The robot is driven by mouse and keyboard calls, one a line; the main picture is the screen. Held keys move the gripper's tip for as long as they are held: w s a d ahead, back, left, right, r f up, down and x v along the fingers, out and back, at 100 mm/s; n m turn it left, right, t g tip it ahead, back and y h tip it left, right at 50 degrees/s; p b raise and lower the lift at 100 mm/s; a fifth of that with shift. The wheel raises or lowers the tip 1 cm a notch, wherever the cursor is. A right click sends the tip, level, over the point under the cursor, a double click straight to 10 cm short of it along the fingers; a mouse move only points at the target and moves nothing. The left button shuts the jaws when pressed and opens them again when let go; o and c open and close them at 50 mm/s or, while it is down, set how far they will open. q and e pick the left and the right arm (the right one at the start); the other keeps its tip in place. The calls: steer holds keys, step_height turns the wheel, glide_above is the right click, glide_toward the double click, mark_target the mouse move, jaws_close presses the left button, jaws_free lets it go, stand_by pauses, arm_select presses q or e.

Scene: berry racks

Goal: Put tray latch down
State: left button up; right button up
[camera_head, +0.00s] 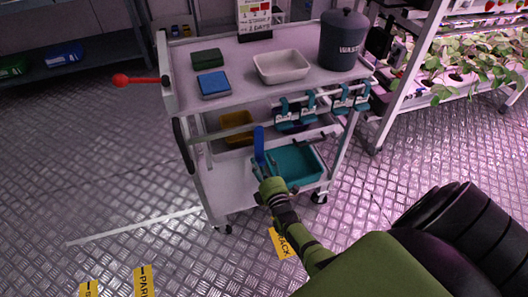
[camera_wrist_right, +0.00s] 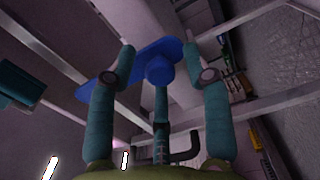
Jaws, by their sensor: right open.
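A blue lever (camera_head: 259,143), which looks like the tray latch, stands upright at the front of the white cart (camera_head: 215,106), above its lower shelf. In the right wrist view the flat blue lever (camera_wrist_right: 150,66) shows its round pivot end between my fingers. My right gripper (camera_head: 264,168) is open just below and in front of the lever. Its fingers are spread on both sides of the lever; I cannot tell whether they touch it. My left gripper is not in view.
A teal bin (camera_head: 318,174) sits on the lower shelf, right of my gripper. Teal clamps (camera_head: 296,113) hang on the rail above. A red-knobbed lever (camera_head: 121,80) sticks out at the cart's left.

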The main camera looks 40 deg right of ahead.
steer(key=v, duration=1.2)
